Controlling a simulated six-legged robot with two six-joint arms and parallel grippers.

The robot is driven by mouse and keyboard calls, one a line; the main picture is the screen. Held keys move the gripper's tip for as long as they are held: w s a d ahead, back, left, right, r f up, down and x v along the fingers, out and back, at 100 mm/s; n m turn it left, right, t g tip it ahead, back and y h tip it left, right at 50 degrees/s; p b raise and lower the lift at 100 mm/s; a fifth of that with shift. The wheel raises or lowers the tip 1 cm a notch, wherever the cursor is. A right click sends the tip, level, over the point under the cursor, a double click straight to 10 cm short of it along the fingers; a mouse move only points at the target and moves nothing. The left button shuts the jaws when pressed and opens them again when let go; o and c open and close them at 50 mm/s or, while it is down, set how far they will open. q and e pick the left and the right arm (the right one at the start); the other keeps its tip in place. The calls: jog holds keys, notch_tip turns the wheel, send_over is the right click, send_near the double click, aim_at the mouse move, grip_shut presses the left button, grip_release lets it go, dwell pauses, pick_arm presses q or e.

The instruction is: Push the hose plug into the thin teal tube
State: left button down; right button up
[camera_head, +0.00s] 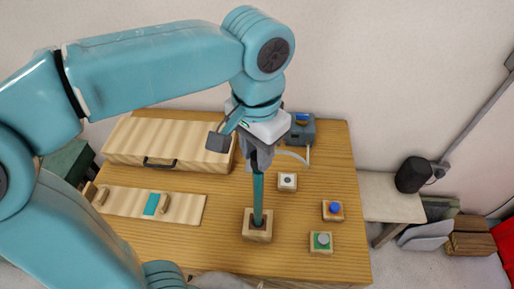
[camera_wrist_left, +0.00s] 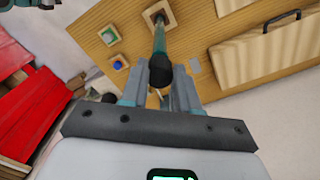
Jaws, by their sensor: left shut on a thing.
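A thin teal tube (camera_head: 258,200) stands upright in a wooden block (camera_head: 249,235) on the table. In the left wrist view the tube (camera_wrist_left: 160,40) runs from between my fingers to the block. My left gripper (camera_head: 260,160) is at the tube's top end, pointing down. A pale hose (camera_head: 295,155) curves from beside a grey box to the gripper. I cannot tell whether the plug is inside the tube or just above it. My right gripper is not in view.
The grey box (camera_head: 300,132) stands at the back right. Small blocks with a white-topped knob (camera_head: 287,181), a blue knob (camera_head: 334,209) and a green-based knob (camera_head: 321,241) lie right of the tube. A wooden drawer case (camera_head: 130,148) and a sliding panel (camera_head: 185,206) are at left.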

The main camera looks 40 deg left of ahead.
pick_arm(q)
jog(key=shift+f+b, duration=0.45)
jog(key=shift+f, duration=0.2)
jog(key=shift+r, duration=0.2)
jog(key=shift+r+p, duration=0.65)
jog(key=shift+p, duration=0.15)
jog(key=shift+w, duration=0.1)
dwell(0.4)
jog(key=shift+f+b, duration=0.85)
jog(key=shift+f, duration=0.3)
jog(key=shift+f, duration=0.1)
dwell(0.5)
jog(key=c, duration=1.1)
grip_release()
jog(key=shift+f, duration=0.1)
